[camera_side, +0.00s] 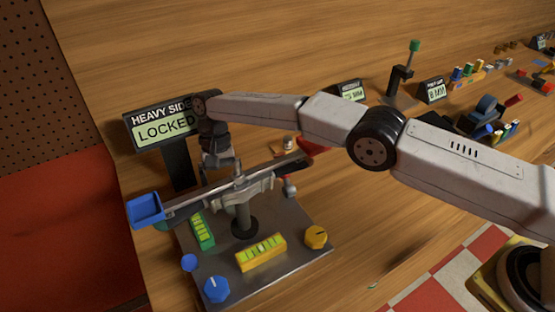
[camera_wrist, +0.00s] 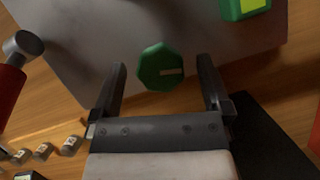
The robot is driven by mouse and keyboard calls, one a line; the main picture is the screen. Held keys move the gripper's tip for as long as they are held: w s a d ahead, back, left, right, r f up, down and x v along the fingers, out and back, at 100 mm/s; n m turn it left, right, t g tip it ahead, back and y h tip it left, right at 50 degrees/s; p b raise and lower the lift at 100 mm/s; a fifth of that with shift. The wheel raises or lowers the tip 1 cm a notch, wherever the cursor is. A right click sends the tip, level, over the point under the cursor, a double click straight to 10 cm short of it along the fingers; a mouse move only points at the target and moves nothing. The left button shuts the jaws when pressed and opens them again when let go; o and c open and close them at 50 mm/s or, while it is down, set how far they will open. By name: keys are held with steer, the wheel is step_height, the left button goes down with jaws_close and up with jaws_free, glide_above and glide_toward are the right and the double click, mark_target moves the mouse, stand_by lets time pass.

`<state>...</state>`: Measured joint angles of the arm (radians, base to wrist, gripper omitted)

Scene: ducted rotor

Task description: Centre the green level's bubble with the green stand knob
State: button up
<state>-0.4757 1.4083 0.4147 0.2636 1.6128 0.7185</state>
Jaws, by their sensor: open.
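The green stand knob (camera_wrist: 160,67) is octagonal with a pale pointer mark towards the right. In the wrist view it lies between the tips of my open gripper (camera_wrist: 162,78), with a gap on each side; contact is not visible.
The balance beam (camera_side: 190,204) with a blue pan (camera_side: 146,208) crosses in front of my gripper. A yellow level (camera_side: 262,252), yellow knob (camera_side: 316,237) and blue knob (camera_side: 217,289) are on the plate's near side. A sign (camera_side: 163,125) reads "HEAVY SIDE LOCKED".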

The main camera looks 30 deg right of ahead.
steer(key=shift+m, duration=0.3)
steer(key=shift+m+y, duration=0.6)
steer(key=shift+m, duration=0.7)
steer(key=m, duration=0.2)
steer(key=m+t+y, duration=0.1)
steer(key=m, duration=0.1)
steer(key=shift+d+t, duration=0.15)
steer(key=shift+t, duration=0.15)
steer(key=m+t, duration=0.1)
steer(key=m, duration=0.2)
steer(key=m+t+y, duration=0.1)
steer(key=m, duration=0.3)
steer(key=shift+s+t, duration=0.2)
steer(key=shift+t, duration=0.1)
steer(key=shift+r+m, duration=0.2)
steer(key=shift+m, duration=0.2)
steer(key=a+r+v, duration=0.1)
steer(key=a+v, duration=0.2)
steer(key=v, duration=1.5)
steer(key=s+d+r+n+t+h, duration=0.1)
steer(key=s+d+n, duration=0.3)
steer(key=d, duration=0.4)
steer(key=s+d+r+n+t+h, duration=0.1)
steer(key=s+d+n, duration=0.3)
steer(key=d, duration=0.4)
steer(key=shift+s+d+r+n, duration=0.25)
steer(key=shift+s+r+n, duration=0.15)
steer(key=shift+r+n, duration=0.25)
